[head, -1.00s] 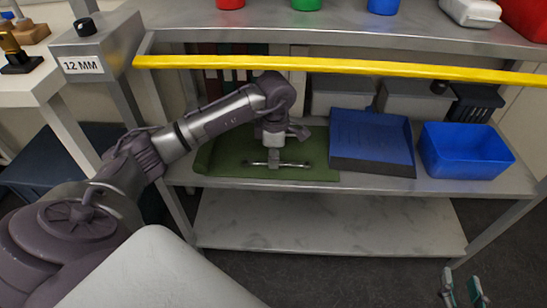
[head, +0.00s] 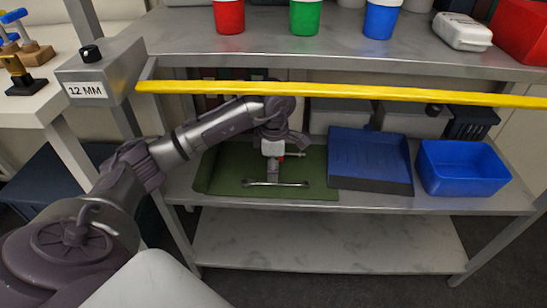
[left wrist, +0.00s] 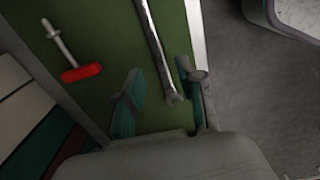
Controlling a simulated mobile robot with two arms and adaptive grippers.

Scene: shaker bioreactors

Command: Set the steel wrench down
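The steel wrench (head: 275,184) lies on the green mat (head: 225,182), near its front edge, on the middle shelf. In the left wrist view the wrench (left wrist: 156,45) runs along the mat, its open end near my fingers. My left gripper (head: 272,150) is above the mat, behind and over the wrench in the head view. In the left wrist view my left gripper (left wrist: 160,98) has its teal-padded fingers spread apart, with nothing held between them; the wrench shows beyond the gap. My right gripper is not in view.
A red-handled tool (left wrist: 80,72) lies on the mat beside the wrench. A blue tray (head: 370,155) and a blue bin (head: 462,168) stand to the right. A yellow bar (head: 340,91) crosses above the shelf opening, close over my left arm.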

